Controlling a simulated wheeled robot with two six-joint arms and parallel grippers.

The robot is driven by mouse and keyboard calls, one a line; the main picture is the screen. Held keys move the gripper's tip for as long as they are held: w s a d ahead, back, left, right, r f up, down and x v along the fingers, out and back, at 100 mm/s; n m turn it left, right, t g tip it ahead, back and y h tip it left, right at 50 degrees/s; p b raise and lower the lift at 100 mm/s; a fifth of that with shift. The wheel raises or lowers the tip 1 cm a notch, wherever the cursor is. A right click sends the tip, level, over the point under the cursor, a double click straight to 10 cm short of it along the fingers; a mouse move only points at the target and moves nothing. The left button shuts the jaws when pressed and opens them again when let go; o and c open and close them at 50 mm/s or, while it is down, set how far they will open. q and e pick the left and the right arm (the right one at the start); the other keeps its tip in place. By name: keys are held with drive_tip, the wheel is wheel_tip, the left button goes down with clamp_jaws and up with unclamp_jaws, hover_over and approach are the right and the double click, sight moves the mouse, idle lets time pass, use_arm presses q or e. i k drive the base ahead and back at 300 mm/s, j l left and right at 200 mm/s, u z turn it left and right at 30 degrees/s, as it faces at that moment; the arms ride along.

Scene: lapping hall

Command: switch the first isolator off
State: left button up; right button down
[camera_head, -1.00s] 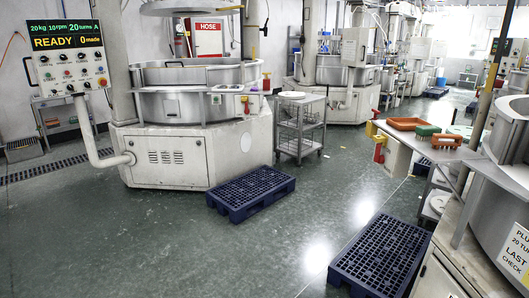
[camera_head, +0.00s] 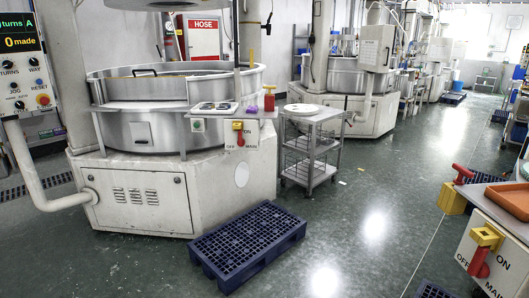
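One isolator (camera_head: 239,133) is on a pale box at the right front of the near lapping machine (camera_head: 140,200). It has a yellow body and a red handle that hangs down, with OFF and MAIN lettering beneath. A second isolator (camera_head: 484,248) is on a pale box at the right foreground bench. Its red handle slants down and left between the OFF and ON lettering. I cannot tell from the view which one is the first. Neither of my grippers is in view, and nothing touches either isolator.
A dark blue pallet (camera_head: 247,244) lies on the floor before the near machine. A grey trolley (camera_head: 312,145) stands right of it. An orange tray (camera_head: 510,200) is on the right bench. The green floor (camera_head: 370,215) between is clear.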

sight(240, 141)
drive_tip(key=i+u, duration=0.15)
drive_tip(key=i, duration=0.35)
drive_tip(key=i+l+u, duration=0.2)
drive_tip(key=i, duration=0.3)
drive_tip(key=i+l+u, duration=0.15)
drive_tip(key=i, duration=0.35)
drive_tip(key=i+l+u, duration=0.2)
drive_tip(key=i, duration=0.3)
drive_tip(key=i+l+u, duration=0.15)
drive_tip(key=i+l, duration=0.25)
